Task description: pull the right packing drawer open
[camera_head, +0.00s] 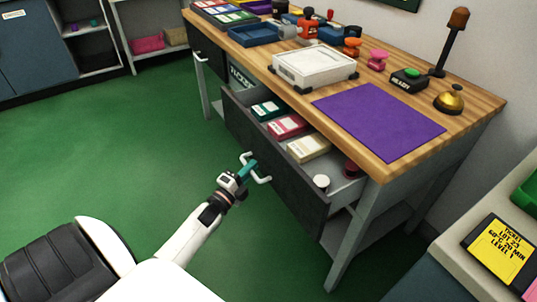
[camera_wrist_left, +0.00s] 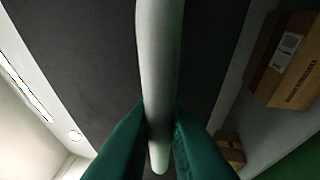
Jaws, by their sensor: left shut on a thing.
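The right packing drawer (camera_head: 283,172) is a dark-fronted drawer under the wooden bench, and it stands partly out. Inside it lie a green, a pink (camera_head: 287,126) and a tan box (camera_head: 308,148), plus a white-topped cylinder (camera_head: 321,183) and a dark red item. My left gripper (camera_head: 251,167) is at the drawer's white bar handle (camera_head: 261,179). In the left wrist view its teal fingers are shut on the handle (camera_wrist_left: 158,80), one on each side, with the dark drawer front (camera_wrist_left: 80,50) behind. My right gripper is not in view.
The bench top (camera_head: 395,165) carries a purple mat (camera_head: 379,120), a white scale (camera_head: 313,68), stamps and a brass bell (camera_head: 449,99). A second drawer (camera_head: 207,55) is at the left. A counter with a yellow ticket (camera_head: 500,252) stands at the right. Green floor (camera_head: 110,150) is clear in front.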

